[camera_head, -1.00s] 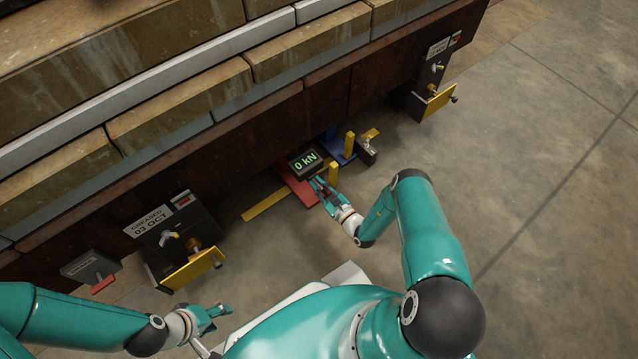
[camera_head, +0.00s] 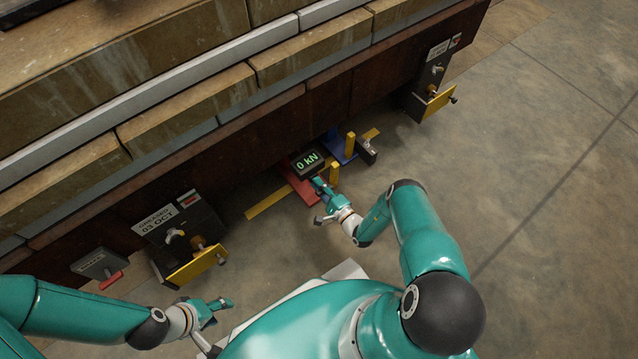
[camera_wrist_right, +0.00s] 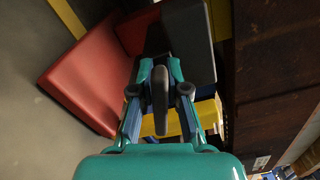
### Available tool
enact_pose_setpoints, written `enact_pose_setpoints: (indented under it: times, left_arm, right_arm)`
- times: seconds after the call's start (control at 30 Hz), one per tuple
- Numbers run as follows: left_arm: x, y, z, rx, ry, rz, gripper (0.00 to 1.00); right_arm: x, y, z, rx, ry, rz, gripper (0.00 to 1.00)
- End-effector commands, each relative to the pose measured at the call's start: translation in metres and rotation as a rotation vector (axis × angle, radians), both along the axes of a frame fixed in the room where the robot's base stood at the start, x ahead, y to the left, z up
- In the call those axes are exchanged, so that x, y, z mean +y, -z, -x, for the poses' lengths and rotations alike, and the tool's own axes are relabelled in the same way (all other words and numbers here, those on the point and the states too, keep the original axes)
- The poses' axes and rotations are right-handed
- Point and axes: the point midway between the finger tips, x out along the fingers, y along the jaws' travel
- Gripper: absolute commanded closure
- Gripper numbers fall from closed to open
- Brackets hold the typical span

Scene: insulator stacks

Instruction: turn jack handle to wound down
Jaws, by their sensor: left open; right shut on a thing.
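The blue jack (camera_head: 342,146) stands on the floor by the rusty beam, with a yellow post in front. A dark display box (camera_head: 307,163) reading "0 kN" sits beside it above a red plate (camera_head: 294,184). My right gripper (camera_head: 323,193) is low in front of the display. In the right wrist view its two fingers (camera_wrist_right: 160,88) are shut on a dark grey rounded bar, which looks like the jack handle (camera_wrist_right: 160,104). My left gripper (camera_head: 214,308) is open and empty at the lower left, apart from everything.
A stand with a yellow plate (camera_head: 197,266), labelled "03 OCT", is at left. A similar stand (camera_head: 432,97) is at upper right. A grey box with a red grip (camera_head: 100,264) is at far left. The concrete floor at right is clear.

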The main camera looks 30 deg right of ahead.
Motion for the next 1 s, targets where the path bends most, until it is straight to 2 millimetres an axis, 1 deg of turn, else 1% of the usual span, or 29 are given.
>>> enact_pose_setpoints:
  times: [0.03,0.2,0.43,0.7,1.0]
  left_arm:
    - [0.0,-0.0026,0.0,0.0,0.0,0.0,0.5]
    - [0.0,-0.0059,0.0,0.0,0.0,0.0,0.5]
    - [0.0,-0.0087,0.0001,0.0,0.0,0.0,0.5]
    - [0.0,-0.0096,0.0001,0.0,0.0,0.0,0.5]
    - [0.0,-0.0095,-0.0001,0.0,0.0,0.0,0.5]
  right_arm:
    - [0.0033,0.0013,0.0012,0.003,-0.005,0.038,1.0]
    - [0.0042,0.003,0.0014,-0.006,-0.007,0.165,1.0]
    - [0.0046,0.0045,0.0013,-0.015,-0.008,0.281,1.0]
    - [0.0052,0.0056,0.0015,-0.018,-0.009,0.33,1.0]
    - [0.0059,0.0061,0.0016,-0.016,-0.011,0.331,1.0]
